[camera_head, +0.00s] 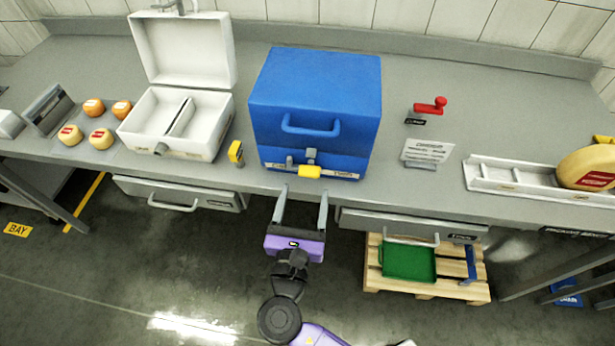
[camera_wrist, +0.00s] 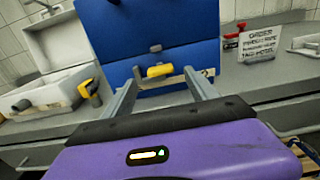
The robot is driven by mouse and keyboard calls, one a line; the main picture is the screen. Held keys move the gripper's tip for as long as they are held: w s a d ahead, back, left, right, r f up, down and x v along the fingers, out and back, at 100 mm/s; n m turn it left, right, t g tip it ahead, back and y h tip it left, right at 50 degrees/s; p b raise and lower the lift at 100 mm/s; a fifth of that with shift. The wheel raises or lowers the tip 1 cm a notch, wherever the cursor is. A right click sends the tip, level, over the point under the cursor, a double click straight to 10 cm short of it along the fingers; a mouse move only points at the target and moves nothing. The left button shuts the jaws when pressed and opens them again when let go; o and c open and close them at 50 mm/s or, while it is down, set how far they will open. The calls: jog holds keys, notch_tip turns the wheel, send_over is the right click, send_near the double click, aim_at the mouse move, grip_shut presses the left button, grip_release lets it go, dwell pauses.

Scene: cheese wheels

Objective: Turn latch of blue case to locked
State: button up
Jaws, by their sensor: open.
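The blue case (camera_head: 315,90) stands shut on the grey workbench, its front handle facing me. Its latch has a yellow lever (camera_head: 310,171) low on the front, under a small grey catch (camera_head: 311,155). The lever lies about level, pointing sideways. In the wrist view the yellow lever (camera_wrist: 160,70) shows ahead, between my fingers, against the blue case (camera_wrist: 150,32). My gripper (camera_head: 303,190) is open and empty, in front of the bench edge, just short of the lever. The small lettering beside the latch is too small to read.
An open white case (camera_head: 180,120) stands left of the blue case, with a small yellow part (camera_head: 236,153) between them. Right are a red-handled part (camera_head: 431,105), a sign (camera_head: 427,151) and a white rack (camera_head: 510,180) with a cheese wheel. Drawer handles jut out below the bench.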

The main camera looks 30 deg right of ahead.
aim_at(308, 176)
jog(key=shift+p+x, duration=0.3)
jog(key=shift+x, duration=2.15)
jog(key=c, duration=1.4)
